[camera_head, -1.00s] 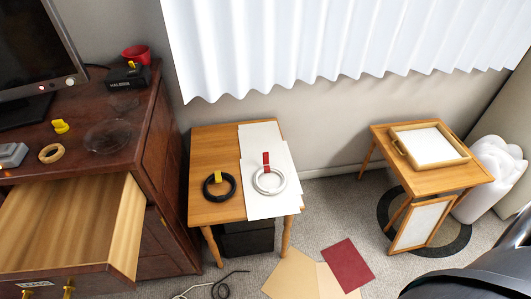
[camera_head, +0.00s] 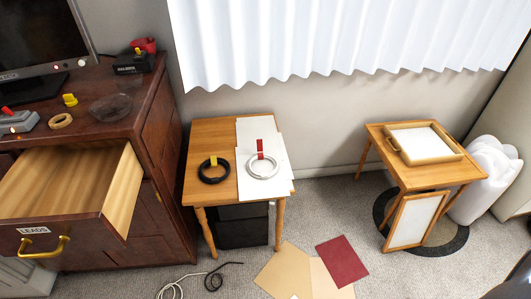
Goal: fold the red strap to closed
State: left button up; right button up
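The red strap (camera_head: 260,148) stands up at the far side of a white coiled ring (camera_head: 262,167). The ring lies on white sheets on the small wooden table in the middle. The strap looks upright and open, but it is small and its lower end at the ring is hard to make out. Neither of my grippers shows in the head view. A dark shape at the lower right edge is likely part of my own arm.
A black ring (camera_head: 213,172) with a yellow tab lies left of the white one. An open drawer (camera_head: 122,190) labelled LEADS juts out at left. Cables (camera_head: 213,278) and sheets (camera_head: 342,262) lie on the floor. A second small table (camera_head: 459,175) holding a tray stands at right.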

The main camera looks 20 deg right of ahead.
aim_at(259, 142)
jog(key=u, duration=0.35)
jog(key=k+u, duration=0.15)
jog(key=u, duration=0.25)
jog(key=j+u, duration=0.1)
jog(key=u, duration=0.25)
jog(key=l+u, duration=0.25)
jog(key=u, duration=0.2)
jog(key=l+u, duration=0.2)
jog(key=u, duration=0.25)
jog(key=k+l+u, duration=0.1)
jog(key=u, duration=0.35)
jog(key=k+l, duration=0.15)
jog(key=l, duration=0.25)
jog(key=k+l, duration=0.1)
jog(key=l, duration=0.25)
jog(key=k+l, duration=0.15)
jog(key=l, duration=0.25)
jog(key=k+l, duration=0.1)
jog(key=l, duration=0.25)
jog(key=k+l, duration=0.15)
jog(key=l, duration=0.25)
jog(key=k+l, duration=0.1)
jog(key=l, duration=0.25)
